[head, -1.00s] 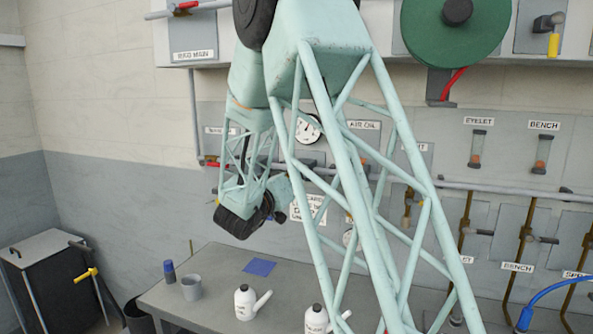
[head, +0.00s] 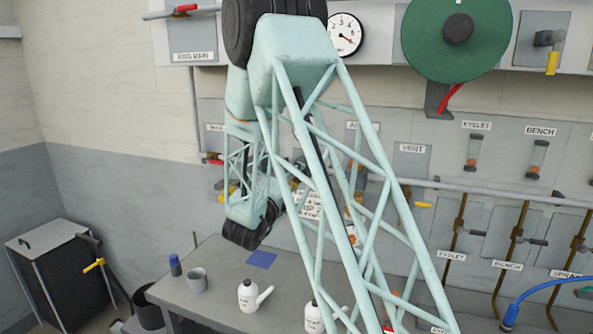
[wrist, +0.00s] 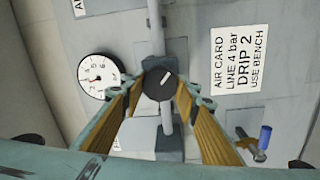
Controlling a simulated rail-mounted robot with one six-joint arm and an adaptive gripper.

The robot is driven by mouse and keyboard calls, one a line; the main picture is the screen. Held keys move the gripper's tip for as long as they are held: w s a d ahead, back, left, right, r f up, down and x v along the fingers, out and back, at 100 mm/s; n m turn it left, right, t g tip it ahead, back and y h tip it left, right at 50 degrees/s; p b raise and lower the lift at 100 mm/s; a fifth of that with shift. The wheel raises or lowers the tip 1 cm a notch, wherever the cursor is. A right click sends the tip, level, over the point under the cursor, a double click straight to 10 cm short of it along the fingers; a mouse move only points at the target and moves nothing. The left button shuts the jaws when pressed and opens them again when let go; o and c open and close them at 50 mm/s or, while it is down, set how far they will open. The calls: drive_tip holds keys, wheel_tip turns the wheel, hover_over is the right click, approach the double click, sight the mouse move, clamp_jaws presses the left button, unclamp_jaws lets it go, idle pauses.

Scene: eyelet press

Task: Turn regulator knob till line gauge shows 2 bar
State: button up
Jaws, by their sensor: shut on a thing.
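The regulator knob (wrist: 166,76) is black and round with a pale mark on its face, in the middle of the wrist view. My gripper (wrist: 160,92) has one finger on each side of it and is shut on it. A round white gauge (wrist: 97,78) with a thin needle is left of the knob; its value is too small to read for certain. In the head view my arm hides the knob and this gauge.
A larger gauge (head: 344,34) is high on the wall beside a green reel (head: 456,38). A grey bench (head: 205,305) below holds a white bottle (head: 250,296), a grey cup (head: 197,280) and a blue pad (head: 261,260). Pipes and valves line the wall at right.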

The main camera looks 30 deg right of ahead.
drive_tip(key=n+p, duration=0.3)
drive_tip(key=n, duration=0.3)
drive_tip(key=shift+p, duration=0.3)
idle(0.4)
drive_tip(key=o, duration=0.8)
drive_tip(key=shift+o, duration=0.2)
drive_tip(key=shift+a, duration=0.1)
drive_tip(key=v, duration=1.1)
drive_tip(key=shift+s+a, duration=0.15)
drive_tip(key=shift+s, duration=0.3)
drive_tip(key=shift+f, duration=0.1)
